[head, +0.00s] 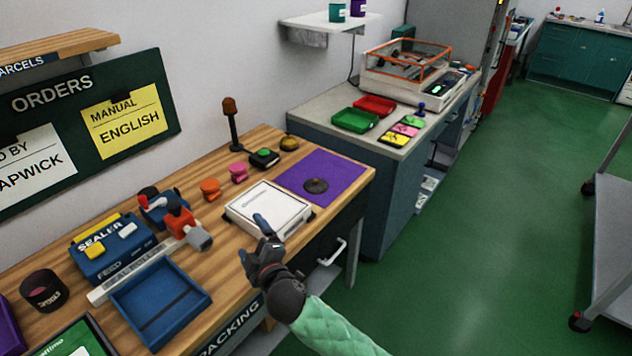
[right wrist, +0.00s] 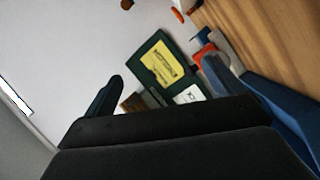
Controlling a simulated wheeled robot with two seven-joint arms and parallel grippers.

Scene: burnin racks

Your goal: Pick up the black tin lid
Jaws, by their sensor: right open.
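The black tin lid (head: 316,185) is a small, flat, dark disc with a small raised centre. It lies on the purple mat (head: 340,180) at the right end of the wooden bench in the head view. My right gripper (head: 253,241) is open and empty, over the bench's front edge, in front of the white box and left of the lid, apart from it. In the right wrist view the open fingers (right wrist: 163,75) have nothing between them that they touch, and the lid does not show there. My left gripper is not in view.
A flat white box (head: 268,208) stands between my gripper and the mat. Pink (head: 238,172) and orange (head: 210,188) pieces, a green-buttoned box (head: 264,157) and a beacon lamp (head: 231,115) stand behind. A blue tray (head: 160,300) and sealer (head: 110,250) are left. The mat around the lid is clear.

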